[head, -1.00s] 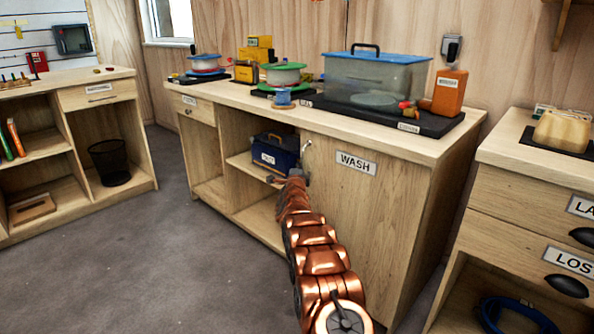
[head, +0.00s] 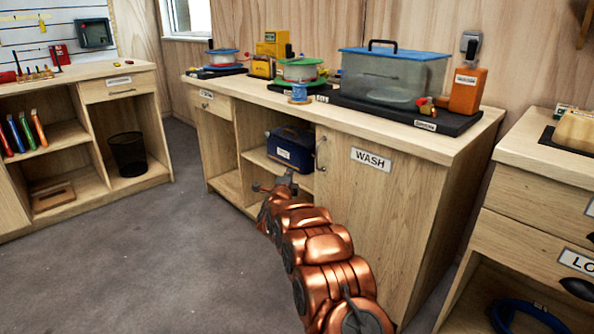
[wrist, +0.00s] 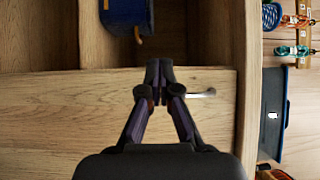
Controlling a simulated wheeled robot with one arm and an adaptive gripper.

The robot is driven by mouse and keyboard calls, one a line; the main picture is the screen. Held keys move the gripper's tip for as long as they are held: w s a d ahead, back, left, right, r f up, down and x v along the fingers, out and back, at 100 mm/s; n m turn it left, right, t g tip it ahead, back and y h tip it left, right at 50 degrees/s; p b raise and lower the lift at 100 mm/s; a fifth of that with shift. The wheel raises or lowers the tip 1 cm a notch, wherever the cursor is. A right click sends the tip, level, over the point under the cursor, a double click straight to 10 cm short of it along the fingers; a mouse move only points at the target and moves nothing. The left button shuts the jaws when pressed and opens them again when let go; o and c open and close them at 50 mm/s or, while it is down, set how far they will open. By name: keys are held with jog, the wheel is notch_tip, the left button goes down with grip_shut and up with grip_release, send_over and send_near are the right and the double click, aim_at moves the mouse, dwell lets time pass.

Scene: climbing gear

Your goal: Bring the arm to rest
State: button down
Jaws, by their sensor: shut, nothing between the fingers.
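My gripper (wrist: 158,72) is shut and empty in the wrist view, with its two fingertips together. In the head view my gripper (head: 268,187) is at the end of my copper-coloured arm, low in front of the workbench (head: 400,205). It is beside the open shelf bay, left of the door labelled WASH (head: 371,160). I cannot tell from the head view how far it is from the cabinet front.
A blue box (head: 291,148) sits on the shelf close to my gripper. A metal handle (head: 320,154) stands out from the WASH door. Spools and a clear tank (head: 392,77) stand on the bench top. The grey floor (head: 140,250) to the left is clear.

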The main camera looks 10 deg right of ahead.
jog(key=s+a+r+n+g+y+p, duration=0.1)
jog(key=s+a+r+n+y+p, duration=0.25)
jog(key=r, duration=0.25)
jog(key=s+a+r+n+g+y+p, duration=0.1)
jog(key=s+a+r+n+y+p, duration=0.1)
jog(key=s+a+r+n+p, duration=0.3)
jog(key=s+a+r+n+g+y+p, duration=0.2)
jog(key=s+r+n+g+y+p, duration=0.25)
jog(key=s+r, duration=0.7)
jog(key=s+d+r+n+g+h+p, duration=0.1)
jog(key=s+d+r+n+g+p, duration=0.2)
jog(key=s, duration=1.5)
jog(key=s+d+r+n+g+h+p, duration=0.1)
jog(key=s+d+r+n+g+p, duration=0.2)
jog(key=s+p, duration=0.6)
jog(key=s+d+r+n+g+h+p, duration=0.1)
jog(key=s+d+r+n+g+p, duration=0.2)
jog(key=s, duration=2.4)
jog(key=d+r+g+p, duration=0.1)
jog(key=g+p, duration=0.1)
jog(key=g, duration=0.1)
jog(key=shift+s+r+h+p, duration=0.3)
jog(key=shift+s+r+p, duration=0.05)
jog(key=shift+r+p, duration=0.05)
